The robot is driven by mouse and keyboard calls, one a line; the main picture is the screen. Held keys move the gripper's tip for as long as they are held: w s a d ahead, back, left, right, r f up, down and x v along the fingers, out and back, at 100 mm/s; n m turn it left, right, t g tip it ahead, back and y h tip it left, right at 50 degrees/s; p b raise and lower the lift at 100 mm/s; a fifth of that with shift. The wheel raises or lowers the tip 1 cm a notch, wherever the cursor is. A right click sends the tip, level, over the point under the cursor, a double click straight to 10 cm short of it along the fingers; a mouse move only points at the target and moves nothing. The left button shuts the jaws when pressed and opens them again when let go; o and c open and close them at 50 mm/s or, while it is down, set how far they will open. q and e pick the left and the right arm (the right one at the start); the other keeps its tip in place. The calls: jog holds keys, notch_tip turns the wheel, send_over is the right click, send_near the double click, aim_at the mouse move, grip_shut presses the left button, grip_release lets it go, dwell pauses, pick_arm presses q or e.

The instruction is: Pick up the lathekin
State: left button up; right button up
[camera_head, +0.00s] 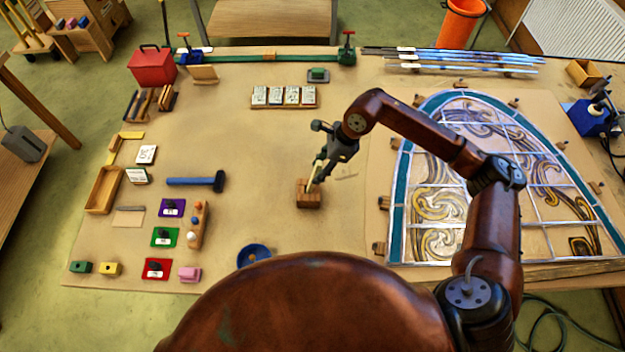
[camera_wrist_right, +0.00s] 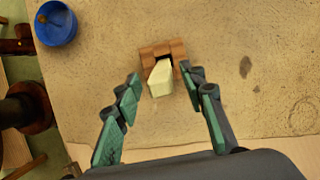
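The lathekin, a pale cream wedge-ended tool (camera_head: 312,184), rests leaning in a small brown wooden block (camera_head: 308,200) near the table's middle. In the right wrist view the lathekin (camera_wrist_right: 160,79) stands out of the notched block (camera_wrist_right: 175,48) towards the camera. My right gripper (camera_head: 319,172) is above the block. In the wrist view its two green-padded fingers (camera_wrist_right: 163,78) are spread apart, one on each side of the lathekin, with gaps visible. It appears empty. My left gripper is not in view.
A leaded glass panel (camera_head: 452,205) lies to the right, under my right arm. A blue bowl (camera_head: 253,254) stands at the front. A hammer with a blue handle (camera_head: 196,182) lies to the left. White cards (camera_head: 283,96) lie behind. Table around the block is mostly bare.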

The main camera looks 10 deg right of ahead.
aim_at(311, 178)
jog(key=p+x, duration=0.1)
jog(key=x, duration=0.3)
jog(key=shift+w+f+p, duration=0.15)
jog(key=shift+f+p, duration=0.05)
jog(key=shift+p, duration=0.15)
jog(key=shift+a+f, duration=0.2)
jog(key=shift+f, duration=0.25)
grip_shut()
